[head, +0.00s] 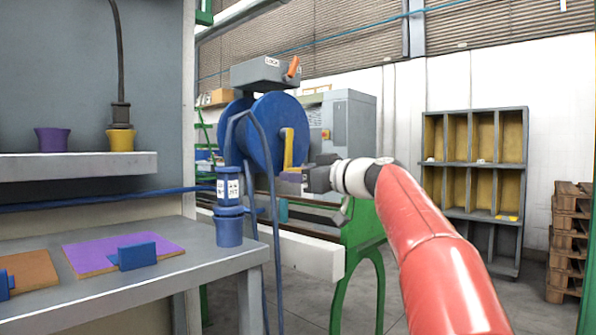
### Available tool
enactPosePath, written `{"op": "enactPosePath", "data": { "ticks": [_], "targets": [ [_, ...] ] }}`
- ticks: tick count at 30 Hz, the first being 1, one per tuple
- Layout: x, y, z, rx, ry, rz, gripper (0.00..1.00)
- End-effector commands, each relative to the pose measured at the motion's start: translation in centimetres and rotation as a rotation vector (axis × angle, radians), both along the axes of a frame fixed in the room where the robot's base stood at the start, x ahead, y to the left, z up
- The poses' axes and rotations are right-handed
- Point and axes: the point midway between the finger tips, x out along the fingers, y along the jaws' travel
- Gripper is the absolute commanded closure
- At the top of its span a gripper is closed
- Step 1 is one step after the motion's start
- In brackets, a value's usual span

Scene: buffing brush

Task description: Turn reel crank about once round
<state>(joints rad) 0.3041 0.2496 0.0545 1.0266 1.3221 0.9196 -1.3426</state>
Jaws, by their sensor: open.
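The blue reel (262,132) stands behind the bench corner, with dark blue hose hanging from it. Its yellow crank arm (288,148) points down on the reel's right face. A small purple piece, apparently the crank's handle (291,176), sits at the lower end of the arm. My gripper (308,178) is at the right of the handle, coming in from the right on my red arm. Its fingers are open and small in view. I cannot tell whether they surround the handle or touch it.
A grey box with an orange lever (292,67) sits above the reel. A blue connector (229,190) stands on a blue base at the grey bench's (180,265) right corner. A green-legged machine (362,235) is behind my gripper. Shelving (473,170) and pallets stand farther right.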

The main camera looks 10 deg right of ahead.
Motion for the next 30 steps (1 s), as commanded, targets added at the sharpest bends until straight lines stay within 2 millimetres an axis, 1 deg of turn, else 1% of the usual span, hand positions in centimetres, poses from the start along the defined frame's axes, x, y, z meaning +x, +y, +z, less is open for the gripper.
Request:
{"op": "enactPosePath", "data": {
  "ticks": [3,10,20,30],
  "targets": [
    [0.42,0.32,0.03,0.000,0.000,-0.001,0.57],
    [0.44,0.33,-0.01,0.000,0.000,-0.001,0.57],
    [0.42,0.33,-0.02,0.000,0.000,-0.001,1.00],
    [0.37,0.39,-0.02,0.001,0.001,0.001,1.00]
  ]
}}
